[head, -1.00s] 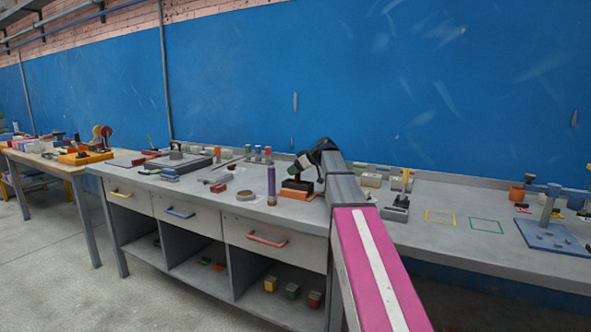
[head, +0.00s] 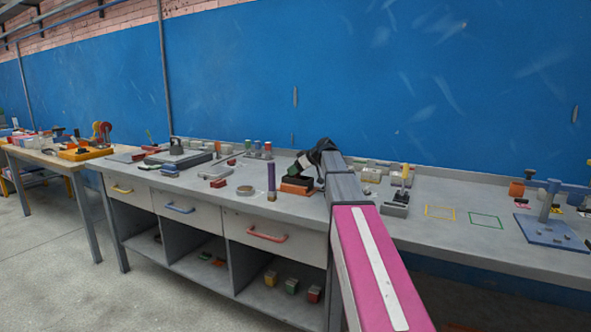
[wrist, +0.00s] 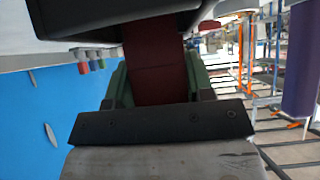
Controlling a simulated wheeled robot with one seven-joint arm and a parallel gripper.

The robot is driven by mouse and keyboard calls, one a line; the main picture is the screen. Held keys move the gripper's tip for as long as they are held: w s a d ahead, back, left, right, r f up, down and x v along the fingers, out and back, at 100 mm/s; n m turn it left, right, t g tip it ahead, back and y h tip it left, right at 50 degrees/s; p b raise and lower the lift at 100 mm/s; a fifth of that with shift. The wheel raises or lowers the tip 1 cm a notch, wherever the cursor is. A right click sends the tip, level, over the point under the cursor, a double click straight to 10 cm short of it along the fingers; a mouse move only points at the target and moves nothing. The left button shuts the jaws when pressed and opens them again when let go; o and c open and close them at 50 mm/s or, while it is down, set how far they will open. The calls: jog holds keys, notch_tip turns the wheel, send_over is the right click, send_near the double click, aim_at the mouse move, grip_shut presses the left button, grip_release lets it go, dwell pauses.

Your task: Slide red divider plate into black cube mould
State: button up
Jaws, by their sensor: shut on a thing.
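My gripper (wrist: 158,88) is shut on the dark red divider plate (wrist: 155,65), between its green fingers in the wrist view. The plate's far end meets the black cube mould (wrist: 75,17), which fills the top of that view. I cannot tell how far the plate is inside a slot. In the head view the black mould (head: 295,180) sits on an orange base (head: 295,189) on the grey bench. My gripper (head: 302,167) is close above it there, and the plate is too small to make out.
A purple post (head: 272,178) stands just left of the mould and shows close by in the wrist view (wrist: 300,62). A grey ring (head: 245,190) lies further left.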

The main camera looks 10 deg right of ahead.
jog(key=shift+s+f, duration=0.1)
jog(key=shift+f, duration=0.4)
jog(key=shift+s+f, duration=0.1)
jog(key=shift+f, duration=0.3)
jog(key=shift+r, duration=0.4)
jog(key=shift+d+r, duration=0.2)
jog(key=shift+r, duration=0.6)
jog(key=shift+w+a+r, duration=0.1)
jog(key=shift+r, duration=0.4)
jog(key=shift+w+a+r, duration=0.1)
jog(key=shift+r, duration=0.4)
jog(key=shift+f, duration=1.35)
dwell(0.8)
